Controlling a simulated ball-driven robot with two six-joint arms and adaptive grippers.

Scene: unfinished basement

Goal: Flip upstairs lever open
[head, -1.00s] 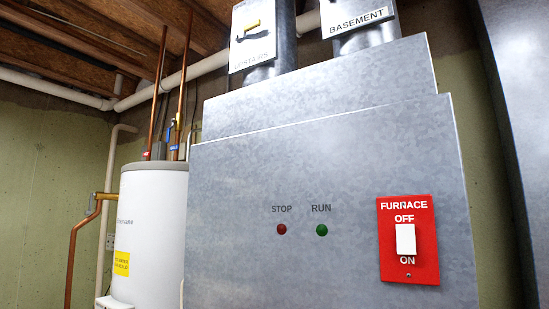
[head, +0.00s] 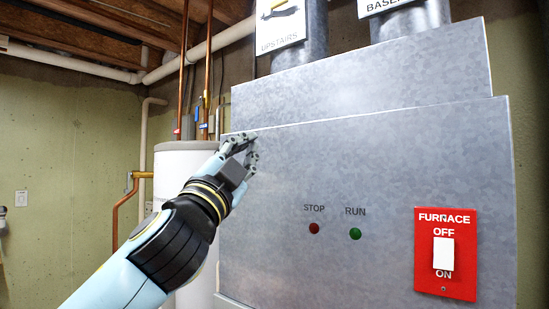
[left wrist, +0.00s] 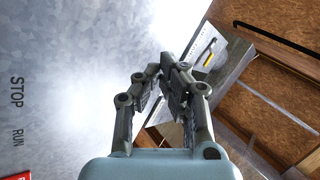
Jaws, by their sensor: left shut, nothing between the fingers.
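The upstairs lever (head: 283,11) sits on a white plate labelled UPSTAIRS (head: 281,38) on a round metal duct. Its yellow part is cut by the top edge of the head view. The plate also shows in the left wrist view, with the yellow lever (left wrist: 208,60) beyond my fingertips. My left gripper (head: 250,146) is shut and empty, in front of the furnace's upper left corner. It is below the lever and apart from it. In the left wrist view my left gripper (left wrist: 164,72) has its fingertips close together. My right gripper is not in view.
The grey metal furnace (head: 380,160) fills the right, with a red FURNACE switch plate (head: 429,275) and red and green lights. A BASEMENT plate (head: 385,6) is at top right. A white tank (head: 172,165) and copper pipes stand behind my left arm. Wooden joists are overhead.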

